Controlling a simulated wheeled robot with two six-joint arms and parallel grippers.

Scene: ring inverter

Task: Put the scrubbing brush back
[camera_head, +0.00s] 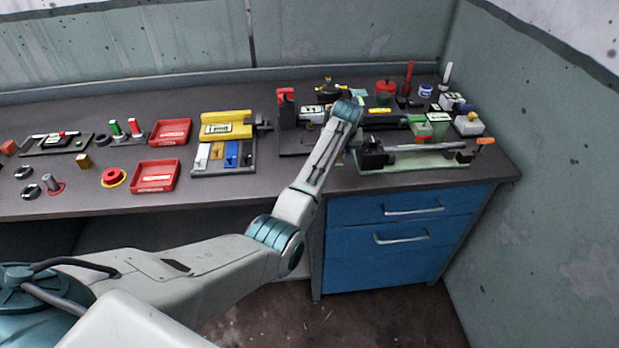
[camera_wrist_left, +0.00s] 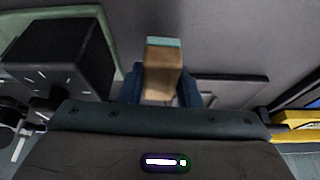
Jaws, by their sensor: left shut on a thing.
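My left gripper (camera_wrist_left: 161,92) has its dark blue fingers on both sides of a tan, wood-coloured piece with a teal end, which looks like the scrubbing brush (camera_wrist_left: 164,64). It is shut on this piece, which points away from the wrist over the grey worktop. In the head view my left arm reaches to the right part of the bench, and its wrist (camera_head: 347,110) hides the fingers and the brush. The brush's resting place cannot be made out. My right gripper is in neither view.
A black block (camera_wrist_left: 62,58) on a pale green base stands close left in the wrist view. The head view shows a green-based machine (camera_head: 425,160) near the front right, a yellow box (camera_head: 226,124), red trays (camera_head: 156,176) and crowded bottles behind. Bare worktop lies at centre left.

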